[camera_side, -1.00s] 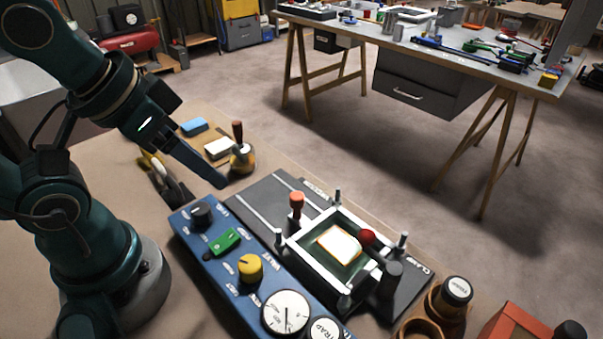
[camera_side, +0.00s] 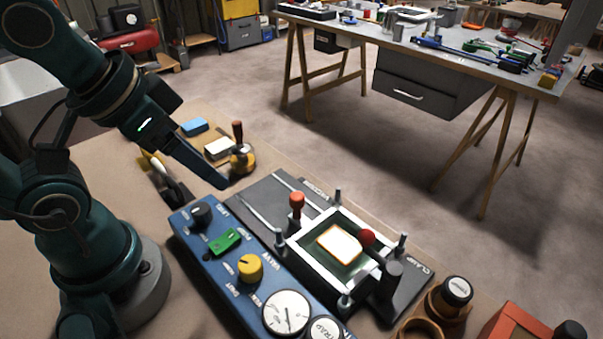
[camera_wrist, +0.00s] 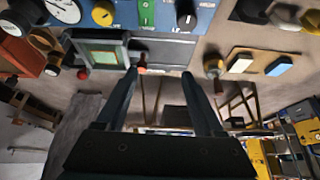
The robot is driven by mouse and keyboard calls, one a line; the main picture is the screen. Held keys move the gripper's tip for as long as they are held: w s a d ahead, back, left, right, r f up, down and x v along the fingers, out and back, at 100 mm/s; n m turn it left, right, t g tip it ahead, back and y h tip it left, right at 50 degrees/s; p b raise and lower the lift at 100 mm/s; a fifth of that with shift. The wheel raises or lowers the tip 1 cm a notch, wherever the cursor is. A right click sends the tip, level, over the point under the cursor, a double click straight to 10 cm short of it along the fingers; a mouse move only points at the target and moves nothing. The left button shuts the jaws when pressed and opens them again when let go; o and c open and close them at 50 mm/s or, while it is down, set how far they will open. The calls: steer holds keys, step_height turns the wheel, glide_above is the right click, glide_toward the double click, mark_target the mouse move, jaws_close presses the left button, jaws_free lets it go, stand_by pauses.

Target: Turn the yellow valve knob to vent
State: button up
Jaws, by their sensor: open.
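The yellow valve knob (camera_side: 250,267) sits on the blue control panel (camera_side: 222,268), between the green switch (camera_side: 225,241) and the round gauge (camera_side: 287,313). The labels around the knob are too small to read surely, so I cannot tell its setting. In the wrist view the knob (camera_wrist: 103,13) shows near the top edge. My gripper (camera_side: 223,184) is above the bench, behind the panel's far end and away from the knob. In the wrist view its two fingers (camera_wrist: 158,76) are apart with nothing held between them.
A clamp frame (camera_side: 340,255) with a red-knobbed lever (camera_side: 367,238) stands right of the panel. An orange-topped handle (camera_side: 297,203) rises close by. A wooden-handled tool (camera_side: 241,160) stands near my fingers. A black knob (camera_side: 201,213) is at the panel's far end.

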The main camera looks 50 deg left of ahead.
steer(key=m, duration=0.3)
steer(key=m+g, duration=0.5)
steer(key=m, duration=1.3)
glide_above(249, 264)
step_height(249, 264, down, 5)
steer(key=shift+w+a+f, duration=0.1)
steer(key=shift+w+a, duration=0.05)
steer(key=shift+s+f, duration=0.25)
steer(key=shift+f, duration=0.2)
steer(key=shift+w+f, duration=0.1)
steer(key=shift+f, duration=2.15)
steer(key=shift+c, duration=0.3)
jaws_close()
